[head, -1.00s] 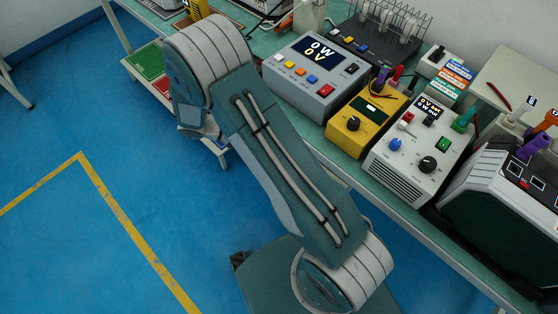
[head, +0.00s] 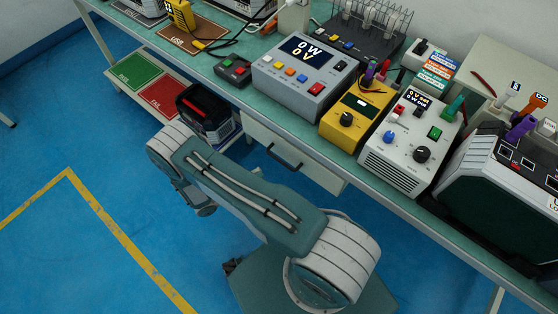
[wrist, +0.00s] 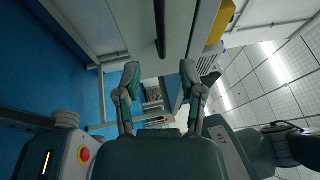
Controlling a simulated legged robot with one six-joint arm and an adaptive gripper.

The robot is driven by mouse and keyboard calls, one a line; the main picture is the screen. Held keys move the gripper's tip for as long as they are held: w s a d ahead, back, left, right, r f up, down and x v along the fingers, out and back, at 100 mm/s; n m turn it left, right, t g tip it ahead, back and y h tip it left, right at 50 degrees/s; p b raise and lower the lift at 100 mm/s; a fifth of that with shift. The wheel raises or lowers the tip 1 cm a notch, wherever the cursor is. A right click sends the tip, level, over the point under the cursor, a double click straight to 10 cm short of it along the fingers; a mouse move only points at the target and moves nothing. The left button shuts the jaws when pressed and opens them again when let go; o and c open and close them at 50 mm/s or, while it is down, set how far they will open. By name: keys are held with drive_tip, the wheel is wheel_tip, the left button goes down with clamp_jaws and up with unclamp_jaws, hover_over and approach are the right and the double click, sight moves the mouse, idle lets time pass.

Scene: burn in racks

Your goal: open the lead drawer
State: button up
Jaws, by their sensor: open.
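The drawer (head: 318,175) has a pale front and sits under the bench top, apparently shut. Its dark bar handle (head: 284,158) shows just above my arm. In the wrist view the drawer front (wrist: 179,38) is at the top, with the handle (wrist: 160,32) running lengthwise down it. My gripper (wrist: 161,80) is open and empty. Its two fingers stand either side of the handle's line in the picture, apart from the handle. In the head view my gripper is mostly hidden by my arm. No label on the drawer can be read.
The bench (head: 236,92) holds a grey power meter (head: 305,75), a yellow meter (head: 356,115) and a white supply (head: 412,140). A low shelf left of the drawer holds a black case (head: 207,112) and green and red mats. The blue floor in front is clear.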

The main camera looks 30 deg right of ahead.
sight(280, 160)
drive_tip(key=d, duration=0.2)
drive_tip(key=d+r, duration=0.1)
drive_tip(key=d, duration=0.5)
drive_tip(key=shift+s+d+r, duration=0.2)
drive_tip(key=shift+d+r, duration=0.05)
clamp_jaws()
